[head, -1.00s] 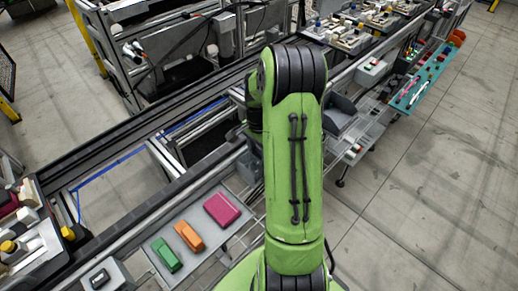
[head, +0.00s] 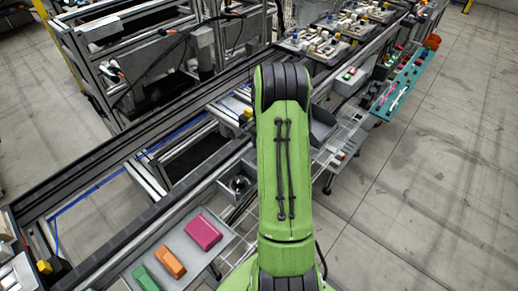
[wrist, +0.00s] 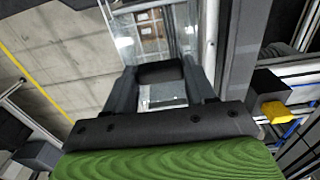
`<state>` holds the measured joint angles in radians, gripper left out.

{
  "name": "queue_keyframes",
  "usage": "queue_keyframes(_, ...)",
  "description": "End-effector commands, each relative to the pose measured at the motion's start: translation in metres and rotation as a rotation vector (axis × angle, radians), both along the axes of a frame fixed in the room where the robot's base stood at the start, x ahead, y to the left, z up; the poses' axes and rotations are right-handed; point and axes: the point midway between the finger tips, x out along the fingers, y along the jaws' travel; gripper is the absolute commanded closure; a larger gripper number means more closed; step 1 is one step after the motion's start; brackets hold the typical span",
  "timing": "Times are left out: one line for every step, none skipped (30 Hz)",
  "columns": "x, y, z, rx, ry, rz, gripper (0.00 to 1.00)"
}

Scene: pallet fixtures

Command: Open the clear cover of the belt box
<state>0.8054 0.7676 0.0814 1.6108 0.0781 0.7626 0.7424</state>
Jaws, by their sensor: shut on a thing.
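In the wrist view my gripper (wrist: 160,88) has its two dark fingers on either side of a dark block-like piece (wrist: 160,72), and is shut on it. This piece looks like the handle of the clear cover. A see-through panel, apparently the clear cover (wrist: 124,42), stands beyond the fingers, with brown and white shapes showing through it. I cannot tell how far the cover is open. In the head view my green arm hides the gripper, and I cannot make out the belt box or its cover there.
A yellow-ended dark block (wrist: 274,111) lies right of my gripper. In the head view a tray holds a pink block (head: 203,231), an orange block (head: 171,263) and a green block (head: 145,278). A teal tray (head: 400,86) sits at right. Open floor (head: 430,200) lies to the right.

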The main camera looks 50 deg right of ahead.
Motion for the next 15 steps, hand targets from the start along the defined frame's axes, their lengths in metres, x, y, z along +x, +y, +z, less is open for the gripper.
queue_keyframes(0.0003, -0.0005, 0.0004, -0.001, -0.001, 0.001, 1.00)
queue_keyframes(0.0003, -0.0005, 0.0004, -0.001, -0.001, 0.001, 1.00)
queue_keyframes(0.0003, -0.0004, 0.0004, -0.001, -0.001, 0.001, 1.00)
queue_keyframes(0.0003, -0.0003, 0.0003, -0.001, -0.001, 0.001, 1.00)
queue_keyframes(0.0003, -0.0003, 0.0003, -0.001, -0.001, 0.001, 1.00)
queue_keyframes(0.0003, -0.0002, 0.0003, -0.001, -0.001, 0.001, 1.00)
queue_keyframes(0.0003, -0.0002, 0.0004, -0.001, -0.001, 0.001, 1.00)
queue_keyframes(0.0003, -0.0002, 0.0004, -0.001, -0.001, 0.001, 0.44)
queue_keyframes(0.0003, -0.0001, 0.0003, -0.001, -0.001, 0.001, 0.37)
queue_keyframes(0.0003, -0.0001, 0.0003, -0.001, -0.001, 0.001, 0.34)
queue_keyframes(0.0003, 0.0000, 0.0003, -0.001, -0.001, 0.001, 0.34)
queue_keyframes(0.0003, 0.0001, 0.0002, -0.001, 0.000, 0.001, 0.34)
queue_keyframes(0.0002, 0.0001, 0.0001, -0.001, 0.000, 0.001, 0.34)
queue_keyframes(0.0002, 0.0001, 0.0001, 0.000, 0.000, 0.001, 0.34)
queue_keyframes(0.0002, 0.0002, 0.0000, 0.000, 0.000, 0.001, 0.34)
